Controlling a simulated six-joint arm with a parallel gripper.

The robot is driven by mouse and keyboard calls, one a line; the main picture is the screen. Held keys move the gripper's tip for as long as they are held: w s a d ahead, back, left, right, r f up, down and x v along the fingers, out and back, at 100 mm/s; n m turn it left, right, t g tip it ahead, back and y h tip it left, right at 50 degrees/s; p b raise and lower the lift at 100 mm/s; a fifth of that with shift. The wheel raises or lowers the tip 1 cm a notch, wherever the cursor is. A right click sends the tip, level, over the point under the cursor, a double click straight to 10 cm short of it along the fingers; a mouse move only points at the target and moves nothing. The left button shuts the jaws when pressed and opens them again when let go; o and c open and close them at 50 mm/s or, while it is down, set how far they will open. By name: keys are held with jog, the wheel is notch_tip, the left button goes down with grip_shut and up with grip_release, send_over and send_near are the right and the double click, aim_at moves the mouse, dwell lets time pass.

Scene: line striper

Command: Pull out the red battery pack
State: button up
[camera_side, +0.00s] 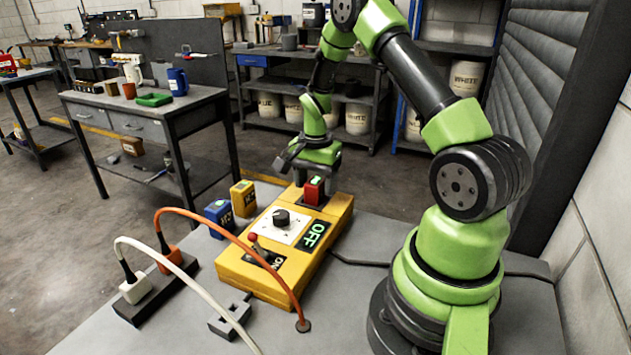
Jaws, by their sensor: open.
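The red battery pack (315,190), with a green patch on top, stands upright in a dark socket at the far end of the yellow control box (265,283). My gripper (299,174) is just above and behind the pack, pointing down. Its jaws are open, and one dark finger shows left of the pack. The other finger is hard to make out, and I cannot tell whether either touches the pack. The box carries a black knob (282,217) on a white plate, a red-tipped lever (253,238), an OFF label and a partly hidden ON label.
A blue pack (218,217) and a yellow pack (243,198) stand left of the box. Orange (235,237) and white (205,275) cables arch from a dark power strip (155,296) across the front. A grey notched block (230,315) lies near the box.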

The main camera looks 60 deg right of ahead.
jog(key=shift+c, duration=0.4)
jog(key=c, duration=0.8)
jog(key=shift+r, duration=0.65)
jog(key=shift+r, duration=2.4)
